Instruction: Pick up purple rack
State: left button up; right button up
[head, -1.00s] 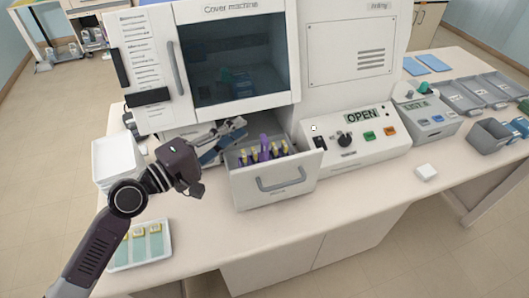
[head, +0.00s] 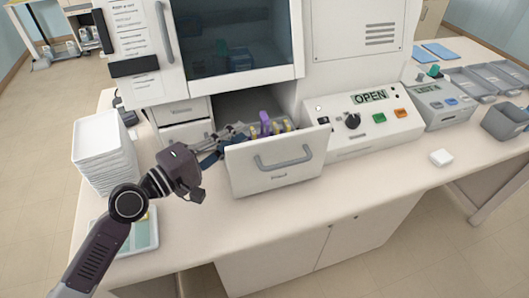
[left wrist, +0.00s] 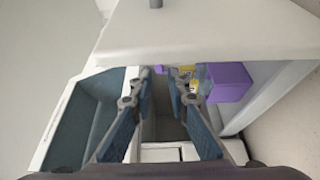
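The purple rack (head: 265,122) stands inside the open drawer (head: 277,178) of the cover machine, with yellow-ended pieces beside its purple upright. In the left wrist view a purple block (left wrist: 229,82) and yellow pieces show right of the fingers, partly hidden by them. My left gripper (head: 232,138) is at the left side of the drawer, behind its front panel. In the left wrist view its fingers (left wrist: 161,80) are apart, with a small bit of purple and yellow seen between and beyond their tips. Contact with the rack cannot be told. My right gripper is not in view.
The cover machine (head: 240,85) stands behind and above the drawer. A stack of white trays (head: 104,160) and a tray with green slides (head: 140,236) are at the left. A control panel marked OPEN (head: 372,125) is right. The front table strip is mostly clear.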

aim_at(262, 118)
pick_arm(q)
jog(key=p+x, duration=0.1)
jog(key=x, duration=0.1)
jog(key=p+x, duration=0.1)
jog(key=x, duration=0.2)
jog(key=p+x, duration=0.1)
jog(key=x, duration=0.1)
jog(key=shift+w+d+r, duration=0.1)
jog(key=shift+r, duration=0.15)
jog(key=shift+w+d+f, duration=0.15)
jog(key=shift+w+d, duration=0.05)
grip_shut()
